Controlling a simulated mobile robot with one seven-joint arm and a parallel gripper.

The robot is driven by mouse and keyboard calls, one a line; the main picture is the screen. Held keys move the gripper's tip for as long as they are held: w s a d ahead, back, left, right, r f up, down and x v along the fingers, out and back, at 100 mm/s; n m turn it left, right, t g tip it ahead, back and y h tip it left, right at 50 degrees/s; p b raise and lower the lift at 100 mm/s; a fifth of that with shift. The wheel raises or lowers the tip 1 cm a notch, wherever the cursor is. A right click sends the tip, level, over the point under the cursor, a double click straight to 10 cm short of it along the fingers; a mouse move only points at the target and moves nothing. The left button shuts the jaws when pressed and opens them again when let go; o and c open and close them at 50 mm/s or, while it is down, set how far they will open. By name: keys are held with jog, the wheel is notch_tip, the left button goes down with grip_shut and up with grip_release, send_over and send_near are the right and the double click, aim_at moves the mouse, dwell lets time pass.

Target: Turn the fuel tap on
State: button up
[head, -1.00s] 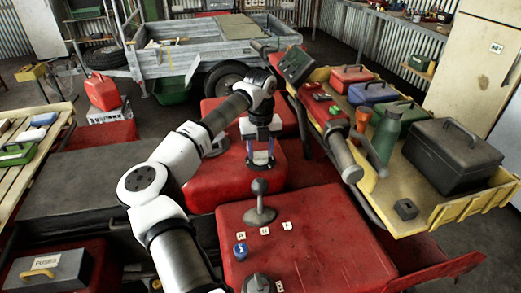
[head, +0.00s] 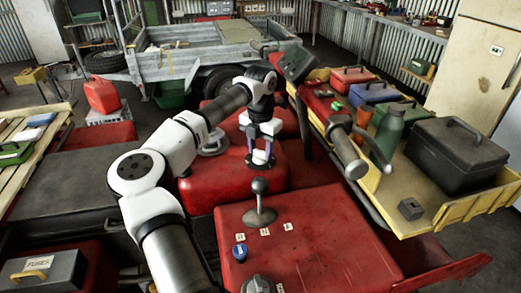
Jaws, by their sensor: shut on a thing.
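My gripper (head: 260,154) points down at the red bodywork (head: 235,178) of the quad, behind the gear lever. Its two fingers with purple-blue sides are shut on a small dark part low on that bodywork. This part sits where the fuel tap would be. The fingers hide most of it, so its handle angle cannot be told.
A gear lever (head: 260,203) stands on the nearer red panel, with a blue knob (head: 239,252) and a grey knob (head: 258,285). The handlebar grip (head: 347,153) is to the right. A yellow rack (head: 450,212) carries a black case (head: 453,158) and a green bottle (head: 389,130).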

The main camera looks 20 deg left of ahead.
aim_at(261, 151)
jog(key=shift+m, duration=1.1)
jog(key=o, duration=1)
notch_tip(261, 151, up, 14)
jog(key=b, duration=0.2)
jog(key=shift+b, duration=0.3)
